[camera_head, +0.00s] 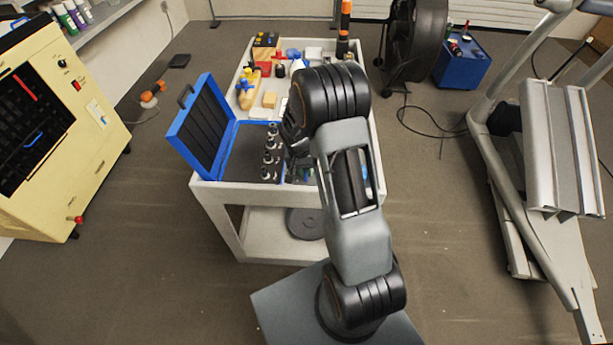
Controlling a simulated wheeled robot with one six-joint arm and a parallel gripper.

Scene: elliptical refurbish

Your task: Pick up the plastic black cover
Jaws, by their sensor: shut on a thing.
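My gripper (296,148) is at the dark end of my arm, over the near part of the white cart, just right of the open blue case. The arm's black wrist hides most of it. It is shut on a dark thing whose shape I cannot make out. I cannot clearly pick out the plastic black cover. A dark round disc (305,224) lies on the cart's lower shelf, and a small flat black item (180,61) lies on the floor at the back left.
A cream machine (62,150) stands left, an elliptical trainer (548,165) right. A blue box (462,68) and a cable lie at the back right. Floor around the cart is mostly clear.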

